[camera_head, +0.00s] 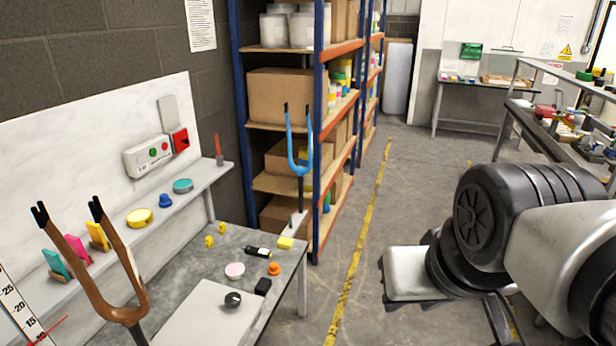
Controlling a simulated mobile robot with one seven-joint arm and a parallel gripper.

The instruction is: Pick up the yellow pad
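Several yellow things are in view, and I cannot tell for certain which one is the pad. A thin upright yellow pad (98,236) leans in a small wooden stand on the wall shelf, beside a pink pad (77,249) and a teal pad (56,264). A round yellow disc (139,217) lies further along the shelf. A small yellow block (285,243) lies near the right back corner of the grey table. My arm comes in from the right, well away from all of these. Its gripper fingers do not show.
A brown fork-shaped frame (124,312) stands in front of the shelf, and a blue fork (299,150) stands at the table's far end. The grey table (190,268) holds a white board (195,315) and several small items. Shelving (319,130) stands behind. The floor right of the table is clear.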

